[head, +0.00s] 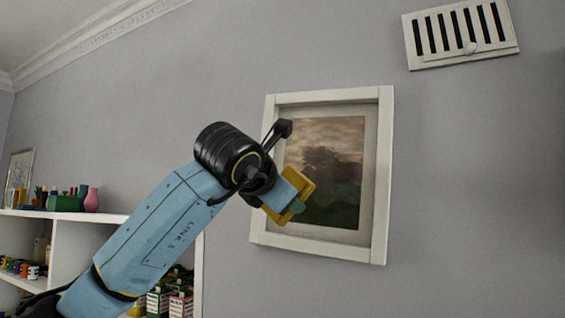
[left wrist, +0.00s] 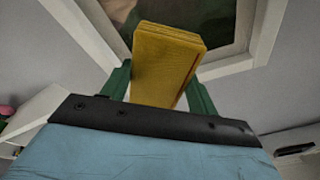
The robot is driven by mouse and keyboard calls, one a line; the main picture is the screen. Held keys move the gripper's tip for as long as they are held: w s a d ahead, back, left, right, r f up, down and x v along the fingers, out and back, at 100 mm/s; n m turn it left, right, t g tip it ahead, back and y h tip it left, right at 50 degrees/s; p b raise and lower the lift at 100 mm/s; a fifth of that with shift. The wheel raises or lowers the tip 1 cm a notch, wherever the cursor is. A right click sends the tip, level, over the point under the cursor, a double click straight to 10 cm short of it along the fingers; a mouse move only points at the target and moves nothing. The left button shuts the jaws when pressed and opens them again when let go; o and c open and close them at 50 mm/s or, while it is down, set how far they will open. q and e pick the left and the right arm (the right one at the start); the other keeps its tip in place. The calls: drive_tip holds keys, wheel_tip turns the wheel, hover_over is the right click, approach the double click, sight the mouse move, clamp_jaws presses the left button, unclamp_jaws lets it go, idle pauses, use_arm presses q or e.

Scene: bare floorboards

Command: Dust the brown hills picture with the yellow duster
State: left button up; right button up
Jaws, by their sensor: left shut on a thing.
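The brown hills picture (head: 342,160) hangs on the grey wall in a wide white frame, with a brown sky over dark green ground. My left gripper (head: 296,200) is in front of the picture's lower left part. It is shut on the yellow duster (head: 303,183), a block-shaped pad. In the left wrist view the duster (left wrist: 165,62) sits between the two green fingers, with the picture's frame (left wrist: 243,62) behind it. I cannot tell whether the duster touches the picture. My arm hides part of the frame's left side. My right gripper is not in view.
A white shelf unit (head: 110,219) at the left holds a pink vase (head: 91,200), a green box (head: 64,203) and several small goods. A white wall vent (head: 461,36) is at the upper right. The wall right of the picture is bare.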

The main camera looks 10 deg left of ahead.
sight(285, 168)
use_arm(q)
drive_tip(key=shift+t, duration=0.4)
drive_tip(key=r, duration=0.4)
drive_tip(key=shift+s+r, duration=0.1)
drive_tip(key=shift+s, duration=0.25)
drive_tip(key=shift+r+n+y+p, duration=0.3)
drive_tip(key=shift+p, duration=0.1)
drive_tip(key=shift+w+d+p, duration=0.15)
drive_tip(key=shift+w+p, duration=0.3)
drive_tip(key=shift+w, duration=0.1)
drive_tip(key=w+p, duration=0.3)
drive_tip(key=shift+w+d+r, duration=0.1)
drive_tip(key=shift+w+d, duration=0.15)
drive_tip(key=shift+d, duration=0.1)
drive_tip(key=shift+w+d+f+p, duration=0.2)
drive_tip(key=shift+w+p, duration=0.2)
drive_tip(key=shift+w, duration=0.25)
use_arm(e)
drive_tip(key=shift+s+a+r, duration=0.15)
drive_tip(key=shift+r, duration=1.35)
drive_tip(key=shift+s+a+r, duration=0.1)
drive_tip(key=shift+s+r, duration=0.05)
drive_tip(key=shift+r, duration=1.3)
use_arm(q)
drive_tip(key=shift+w+d+p, duration=0.1)
drive_tip(key=shift+w+p, duration=0.7)
drive_tip(key=shift+w, duration=0.15)
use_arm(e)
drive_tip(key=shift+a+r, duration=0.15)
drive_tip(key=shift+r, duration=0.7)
